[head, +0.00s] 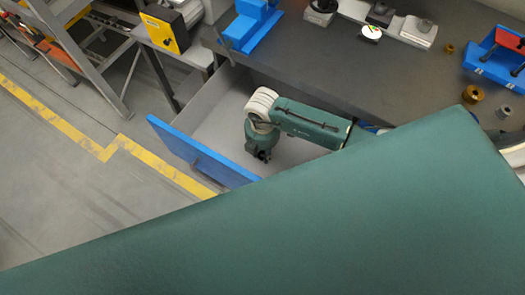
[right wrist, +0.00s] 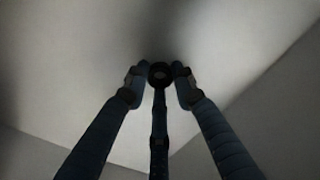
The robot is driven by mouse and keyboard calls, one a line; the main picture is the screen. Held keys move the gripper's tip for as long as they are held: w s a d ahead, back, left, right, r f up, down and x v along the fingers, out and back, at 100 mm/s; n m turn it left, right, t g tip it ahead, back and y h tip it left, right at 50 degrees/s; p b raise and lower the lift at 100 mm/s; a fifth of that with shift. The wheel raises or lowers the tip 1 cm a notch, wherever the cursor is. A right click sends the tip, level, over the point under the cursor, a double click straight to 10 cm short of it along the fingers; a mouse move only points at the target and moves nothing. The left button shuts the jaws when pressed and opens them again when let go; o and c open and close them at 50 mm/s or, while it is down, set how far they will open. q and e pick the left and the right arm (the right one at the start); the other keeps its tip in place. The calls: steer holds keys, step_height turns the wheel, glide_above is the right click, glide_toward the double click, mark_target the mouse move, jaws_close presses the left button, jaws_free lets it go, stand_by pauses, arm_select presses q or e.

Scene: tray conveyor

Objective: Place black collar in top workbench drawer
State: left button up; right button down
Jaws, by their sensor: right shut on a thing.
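The top workbench drawer is pulled out, with a blue front (head: 200,152) and a pale grey inside (head: 218,115). My right gripper (head: 261,156) points down inside the drawer, close above its floor. In the right wrist view its fingertips (right wrist: 159,76) are shut on the black collar (right wrist: 160,71), a small dark ring. The drawer floor (right wrist: 110,120) lies behind it; I cannot tell whether the collar touches it. In the head view the collar is hidden by the gripper. My left gripper is not in view.
The dark workbench top (head: 310,65) carries a blue stand (head: 250,25), a blue bin (head: 497,60) at the right and brass rings (head: 474,95). A metal rack (head: 90,60) stands at the left. My green arm link covers much of the lower head view.

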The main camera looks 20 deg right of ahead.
steer(key=c, duration=1.4)
jaws_free()
steer(key=shift+c, duration=0.2)
steer(key=shift+r, duration=0.25)
step_height(320, 180, up, 12)
steer(key=shift+f, duration=0.15)
